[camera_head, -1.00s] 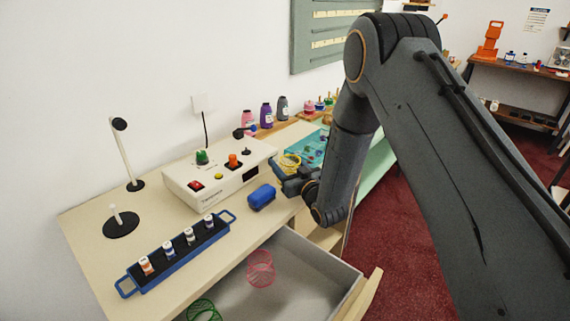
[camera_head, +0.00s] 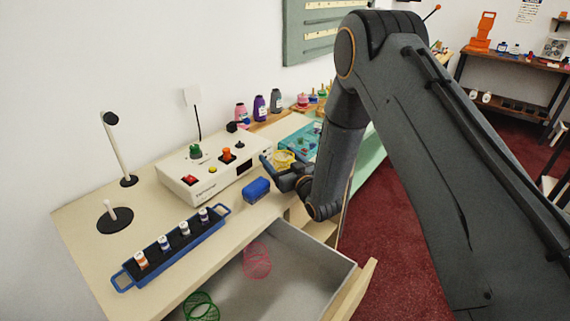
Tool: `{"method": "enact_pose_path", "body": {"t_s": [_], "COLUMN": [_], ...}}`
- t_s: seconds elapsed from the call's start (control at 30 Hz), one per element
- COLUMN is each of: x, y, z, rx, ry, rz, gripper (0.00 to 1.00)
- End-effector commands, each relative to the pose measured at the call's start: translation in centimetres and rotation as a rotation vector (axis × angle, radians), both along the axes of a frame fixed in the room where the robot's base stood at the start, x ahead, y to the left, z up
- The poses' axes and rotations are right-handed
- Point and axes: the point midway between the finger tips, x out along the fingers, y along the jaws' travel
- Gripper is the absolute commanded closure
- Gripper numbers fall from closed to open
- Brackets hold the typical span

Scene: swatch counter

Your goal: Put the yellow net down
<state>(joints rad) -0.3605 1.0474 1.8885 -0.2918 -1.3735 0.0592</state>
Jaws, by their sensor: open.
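The yellow net (camera_head: 284,158) is a small open mesh piece on the counter, at the near edge of the teal tray and right of the white control box. My gripper (camera_head: 276,172) is just in front of it, with its jaws open. One dark finger reaches up along the left side of the net. Part of the net is hidden behind the gripper, so I cannot tell whether they touch.
A blue block (camera_head: 256,189) lies left of my gripper, close to it. The control box (camera_head: 208,166) stands behind. An open drawer (camera_head: 300,262) below holds a pink net (camera_head: 257,261) and a green net (camera_head: 201,308). A blue vial rack (camera_head: 172,248) is at left.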

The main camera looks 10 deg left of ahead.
Motion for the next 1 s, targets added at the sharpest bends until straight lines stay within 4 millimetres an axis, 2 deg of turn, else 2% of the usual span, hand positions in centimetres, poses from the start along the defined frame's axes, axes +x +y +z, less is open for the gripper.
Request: {"method": "enact_pose_path", "body": {"t_s": [0.17,0.4,0.6,0.8,1.0], "x": [-1.9,-6.0,-8.5,-9.5,-9.4], "y": [-1.6,-4.7,-6.5,-7.2,-7.5], "z": [-0.1,-0.2,-0.1,0.0,0.1], "rx": [-0.001,-0.001,0.0,0.0,-0.009], "ry": [0.001,0.002,0.001,-0.001,0.007], "rz": [-0.002,-0.002,-0.001,-0.001,-0.006], "gripper": [0.26,0.26,0.26,0.26,0.26]}}
